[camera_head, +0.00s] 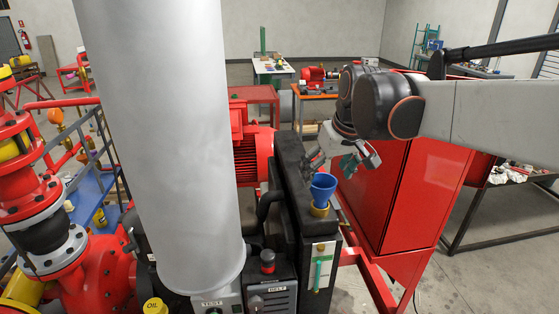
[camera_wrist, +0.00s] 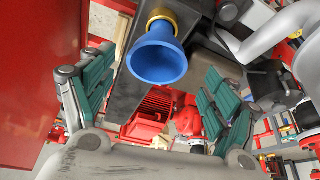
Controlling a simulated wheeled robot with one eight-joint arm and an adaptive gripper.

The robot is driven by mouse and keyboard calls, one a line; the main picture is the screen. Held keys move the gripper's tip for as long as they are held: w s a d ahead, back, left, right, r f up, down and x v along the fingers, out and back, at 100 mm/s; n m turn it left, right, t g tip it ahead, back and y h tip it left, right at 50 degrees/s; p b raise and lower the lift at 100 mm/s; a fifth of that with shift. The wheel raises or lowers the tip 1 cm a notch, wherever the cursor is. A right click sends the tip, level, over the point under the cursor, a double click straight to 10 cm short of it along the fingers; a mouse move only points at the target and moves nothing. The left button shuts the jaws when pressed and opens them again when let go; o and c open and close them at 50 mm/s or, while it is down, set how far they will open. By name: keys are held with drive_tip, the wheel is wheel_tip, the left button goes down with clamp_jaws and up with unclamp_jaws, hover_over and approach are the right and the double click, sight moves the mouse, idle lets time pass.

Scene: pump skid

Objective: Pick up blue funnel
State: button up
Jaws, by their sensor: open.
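The blue funnel (camera_head: 323,185) stands upright in a brass fitting (camera_head: 319,209) on top of the narrow black tank (camera_head: 290,165). It also shows in the wrist view (camera_wrist: 157,57), at the upper middle, beyond the fingertips and between their lines. My gripper (camera_head: 336,163) is just behind and above the funnel in the head view, apart from it as far as I can tell. In the wrist view its two green-padded fingers (camera_wrist: 158,95) are spread wide with nothing between them.
A red cabinet (camera_head: 385,190) stands close to the right of the tank and my gripper. A grey control box (camera_head: 268,285) with a red button is at the front left of the tank. A red motor (camera_head: 252,155) is behind it. A hose (camera_head: 268,205) curves beside the tank.

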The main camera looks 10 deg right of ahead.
sight(325, 184)
drive_tip(key=shift+s+d+p+x, duration=0.15)
drive_tip(key=shift+p+x, duration=0.15)
drive_tip(key=shift+x, duration=1.45)
drive_tip(key=shift+s+d+p+x, duration=0.15)
drive_tip(key=shift+p+x, duration=0.1)
drive_tip(key=shift+x, duration=1.5)
drive_tip(key=shift+f, duration=0.15)
drive_tip(key=shift+c, duration=0.6)
drive_tip(key=shift+a, duration=0.1)
drive_tip(key=c, duration=1.2)
